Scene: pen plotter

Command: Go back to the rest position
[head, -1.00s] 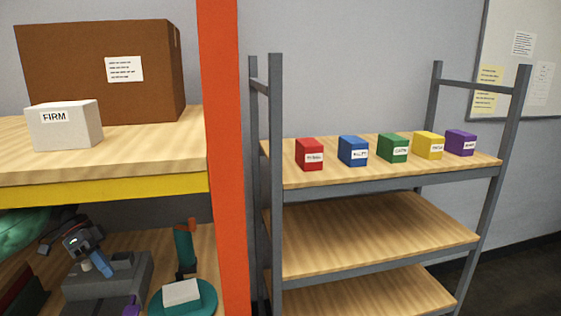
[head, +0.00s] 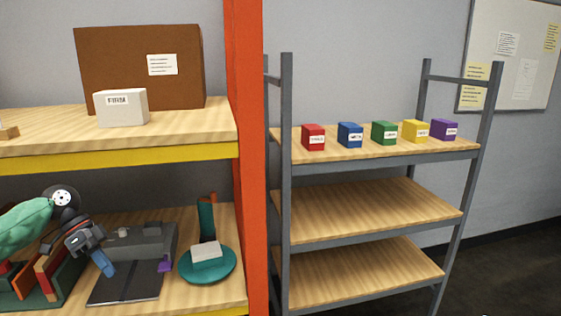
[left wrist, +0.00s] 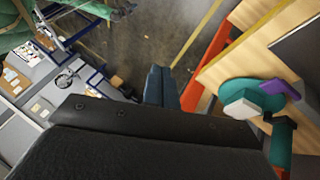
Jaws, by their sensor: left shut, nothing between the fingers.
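My left gripper (head: 107,269) shows at the lower left of the head view, in front of the lower shelf (head: 228,285). Its blue fingers are together with nothing between them, and they point down and right. In the picture they overlap the left edge of a flat black slab (head: 132,284); I cannot tell the gap. In the left wrist view the blue fingers (left wrist: 160,86) are also shut and empty, with floor behind them. My right gripper is in neither view.
A grey block (head: 150,240), a teal round dish (head: 222,270) with a white block (head: 207,251), and a purple piece (head: 165,266) are on the lower shelf. An orange post (head: 248,150) stands right of it. Beyond is a rack with several coloured boxes (head: 313,137).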

